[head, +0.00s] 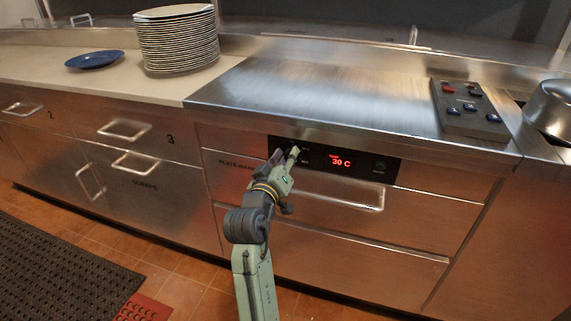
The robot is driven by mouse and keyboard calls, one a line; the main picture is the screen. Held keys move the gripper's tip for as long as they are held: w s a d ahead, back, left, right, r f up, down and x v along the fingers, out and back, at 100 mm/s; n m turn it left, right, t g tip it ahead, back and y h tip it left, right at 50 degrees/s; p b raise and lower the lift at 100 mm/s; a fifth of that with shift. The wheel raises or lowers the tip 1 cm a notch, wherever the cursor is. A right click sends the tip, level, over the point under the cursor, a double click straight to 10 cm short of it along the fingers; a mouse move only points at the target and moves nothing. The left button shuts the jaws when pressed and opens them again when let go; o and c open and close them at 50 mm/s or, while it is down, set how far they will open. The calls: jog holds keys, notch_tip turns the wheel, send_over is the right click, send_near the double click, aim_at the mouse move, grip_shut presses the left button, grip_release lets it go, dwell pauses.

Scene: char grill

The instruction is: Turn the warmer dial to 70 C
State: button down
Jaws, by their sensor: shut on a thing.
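The plate warmer's black control panel (313,163) sits in the steel front below the counter edge. Its red display (341,162) reads 30 C. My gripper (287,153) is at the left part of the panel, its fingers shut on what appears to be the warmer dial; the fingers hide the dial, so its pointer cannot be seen. A small dark round knob or button (380,166) shows at the panel's right end, apart from my gripper.
A drawer handle (345,198) juts out just below the panel. A stack of plates (178,42) and a blue plate (94,60) stand on the left counter. A grey button box (468,108) and a metal pot (550,105) are at the right.

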jog(key=m+b, duration=0.2)
jog(key=m, duration=0.1)
jog(key=shift+d+f+m, duration=0.1)
jog(key=shift+d+m, duration=0.05)
jog(key=shift+m, duration=0.15)
jog(key=shift+s+d+m+b, duration=0.1)
jog(key=shift+m+b, duration=0.85)
jog(key=shift+m, duration=0.75)
jog(key=c, duration=1.3)
grip_release()
jog(key=shift+r, duration=0.2)
jog(key=shift+c, duration=0.2)
jog(key=shift+s, duration=0.1)
jog(key=v, duration=0.7)
jog(key=shift+s, duration=0.15)
